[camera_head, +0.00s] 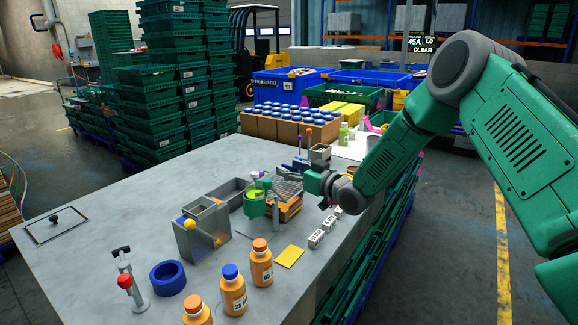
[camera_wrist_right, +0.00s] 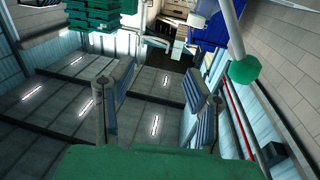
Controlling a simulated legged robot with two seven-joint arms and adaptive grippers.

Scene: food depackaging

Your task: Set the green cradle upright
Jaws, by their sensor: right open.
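A green holder that looks like the cradle (camera_head: 254,208) stands among the fixtures in the middle of the grey table, with a yellow-green item in its top. It is too small to tell whether it is tilted. My right gripper (camera_head: 318,184) is just to the right of it, apart from it, its fingers small and partly hidden by the wrist. In the right wrist view the two fingers with blue pads (camera_wrist_right: 163,84) are spread with nothing between them. The cradle cannot be made out with certainty there. My left gripper is not in view.
A metal bin (camera_head: 203,238) is left of the cradle. Blue-capped jars (camera_head: 290,124) stand behind. The table's left part is mostly clear.

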